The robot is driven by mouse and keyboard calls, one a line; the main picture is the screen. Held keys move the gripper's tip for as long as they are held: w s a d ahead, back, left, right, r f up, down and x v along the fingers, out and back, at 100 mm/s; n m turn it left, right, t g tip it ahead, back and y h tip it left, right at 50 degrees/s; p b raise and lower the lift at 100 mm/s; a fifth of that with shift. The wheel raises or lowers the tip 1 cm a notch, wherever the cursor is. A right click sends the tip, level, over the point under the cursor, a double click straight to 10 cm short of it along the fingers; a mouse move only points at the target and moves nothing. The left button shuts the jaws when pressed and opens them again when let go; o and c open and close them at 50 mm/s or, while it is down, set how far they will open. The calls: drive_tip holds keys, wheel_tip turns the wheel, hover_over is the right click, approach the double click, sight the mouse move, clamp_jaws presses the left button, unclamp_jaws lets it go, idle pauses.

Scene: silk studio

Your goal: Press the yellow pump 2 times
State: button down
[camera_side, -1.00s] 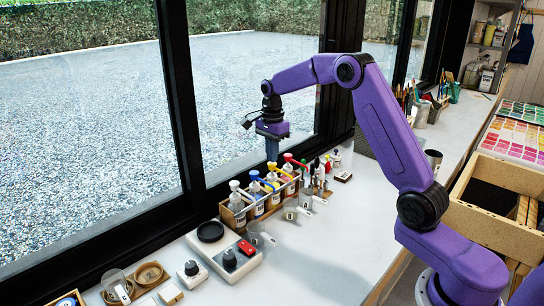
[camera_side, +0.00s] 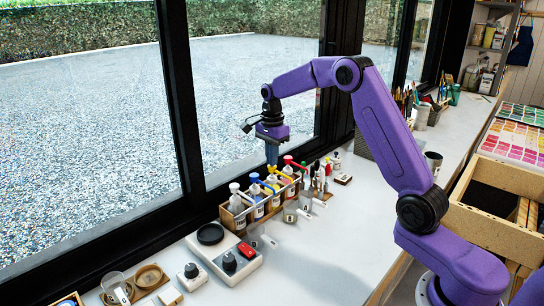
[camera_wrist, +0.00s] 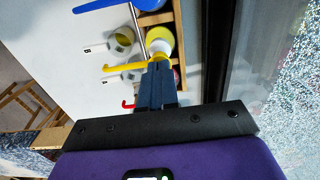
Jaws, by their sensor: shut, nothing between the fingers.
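The yellow pump (camera_side: 273,177) is the head of a bottle standing in a wooden rack (camera_side: 237,222) by the window. In the wrist view the yellow pump head (camera_wrist: 160,42) and its bent spout lie just beyond my fingertips. My gripper (camera_side: 271,162) is shut, empty and points down, right above the yellow pump. In the wrist view my gripper (camera_wrist: 159,68) overlaps part of the pump head. I cannot tell whether the fingertips touch it.
A blue pump (camera_side: 255,177) and a red pump (camera_side: 289,160) flank the yellow one closely. A white-topped bottle (camera_side: 235,190) stands at the rack's near end.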

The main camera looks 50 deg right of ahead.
drive_tip(key=shift+f, duration=0.85)
drive_tip(key=shift+r, duration=1.1)
idle(0.3)
drive_tip(key=shift+r, duration=1.5)
